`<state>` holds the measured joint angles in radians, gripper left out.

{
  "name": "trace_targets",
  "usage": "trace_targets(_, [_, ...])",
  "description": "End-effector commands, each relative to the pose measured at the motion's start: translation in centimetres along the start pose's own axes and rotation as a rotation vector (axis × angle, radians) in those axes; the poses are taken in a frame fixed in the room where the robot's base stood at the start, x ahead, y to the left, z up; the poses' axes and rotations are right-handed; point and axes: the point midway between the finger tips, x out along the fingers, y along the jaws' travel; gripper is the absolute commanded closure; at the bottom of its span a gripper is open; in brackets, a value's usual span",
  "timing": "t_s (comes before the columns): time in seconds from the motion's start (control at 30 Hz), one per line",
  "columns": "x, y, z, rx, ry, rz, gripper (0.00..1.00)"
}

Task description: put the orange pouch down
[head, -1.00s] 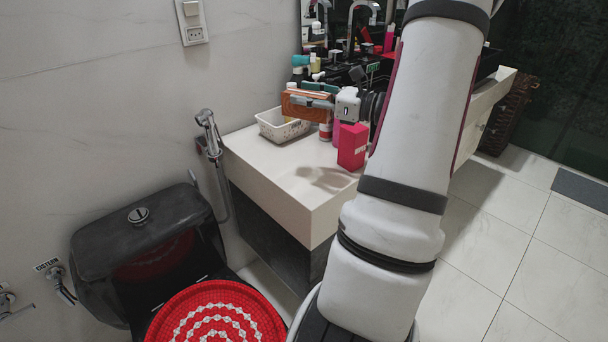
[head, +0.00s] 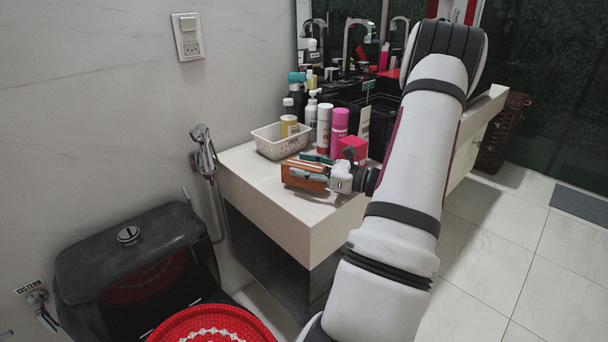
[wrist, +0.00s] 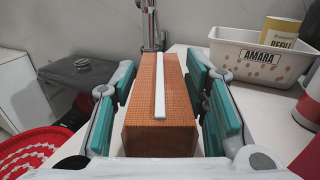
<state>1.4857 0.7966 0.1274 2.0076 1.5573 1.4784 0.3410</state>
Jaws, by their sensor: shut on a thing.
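The orange pouch (head: 303,178) is a box-like orange-brown case, held low over the front left part of the white counter (head: 262,206) in the head view. Whether its underside touches the counter cannot be told. My gripper (head: 312,175) is shut on it, reaching in from the right. In the wrist view the pouch (wrist: 160,106) lies lengthwise between the teal finger pads of my gripper (wrist: 166,100), with a white strip along its top. The pouch's underside is hidden.
A white basket (head: 268,148) with a yellow container stands behind the pouch. Several bottles and a pink box (head: 352,149) stand farther back and to the right. The counter's front left corner is bare. A black toilet (head: 140,265) is at the lower left.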

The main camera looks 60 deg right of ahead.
Motion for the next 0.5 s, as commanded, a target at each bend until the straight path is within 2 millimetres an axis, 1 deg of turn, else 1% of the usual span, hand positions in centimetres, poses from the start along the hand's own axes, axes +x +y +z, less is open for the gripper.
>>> trace_targets(0.03, [0.03, -0.01, -0.92, 0.001, -0.001, 0.000, 0.90])
trace_targets(0.1, [0.03, 0.01, -1.47, 0.001, -0.001, 0.000, 0.90])
trace_targets(0.33, [0.01, 0.01, -1.41, -0.001, -0.001, 0.000, 0.90])
trace_targets(0.47, [0.02, 0.01, -1.71, -0.001, -0.001, 0.000, 0.90])
trace_targets(0.5, [0.01, 0.01, -1.65, -0.001, 0.000, 0.000, 0.50])
